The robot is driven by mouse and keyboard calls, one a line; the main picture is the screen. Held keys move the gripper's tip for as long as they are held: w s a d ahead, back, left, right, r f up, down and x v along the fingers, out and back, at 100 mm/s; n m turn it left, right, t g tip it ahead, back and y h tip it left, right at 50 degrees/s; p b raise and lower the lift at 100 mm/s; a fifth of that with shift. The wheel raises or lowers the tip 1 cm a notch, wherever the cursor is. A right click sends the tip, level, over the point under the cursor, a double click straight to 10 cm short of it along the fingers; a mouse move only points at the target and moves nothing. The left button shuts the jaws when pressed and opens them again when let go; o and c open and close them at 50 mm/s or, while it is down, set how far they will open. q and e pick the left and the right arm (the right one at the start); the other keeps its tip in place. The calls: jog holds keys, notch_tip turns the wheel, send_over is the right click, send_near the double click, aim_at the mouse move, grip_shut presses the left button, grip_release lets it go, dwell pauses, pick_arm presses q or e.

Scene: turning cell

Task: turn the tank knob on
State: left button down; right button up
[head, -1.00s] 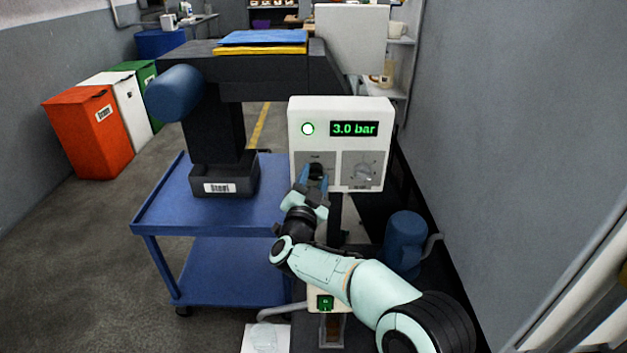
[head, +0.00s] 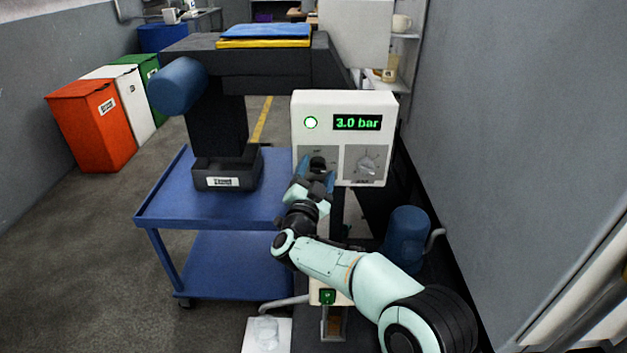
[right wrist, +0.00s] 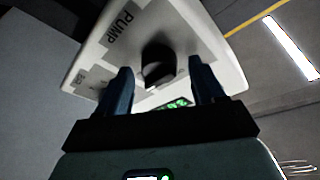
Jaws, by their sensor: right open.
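My right gripper (head: 316,177) is open in front of the black knob. In the right wrist view the black knob (right wrist: 157,62) lies between and slightly beyond the blue fingertips, with gaps on both sides; a label beside it reads PUMP (right wrist: 124,26). No label reading tank is legible. My left gripper is out of view.
A blue cart (head: 165,213) stands left of the box. A dark machine arm (head: 215,120) with a blue cylinder rises from it. A grey wall (head: 500,150) closes off the right. A green switch (head: 327,296) sits low beneath my arm. Coloured bins (head: 86,130) stand far left.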

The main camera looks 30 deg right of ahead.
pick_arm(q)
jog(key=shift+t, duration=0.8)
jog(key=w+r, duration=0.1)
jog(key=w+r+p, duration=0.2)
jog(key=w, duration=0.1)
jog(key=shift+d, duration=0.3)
pick_arm(e)
jog(key=v, duration=1.3)
jog(key=shift+a, duration=0.1)
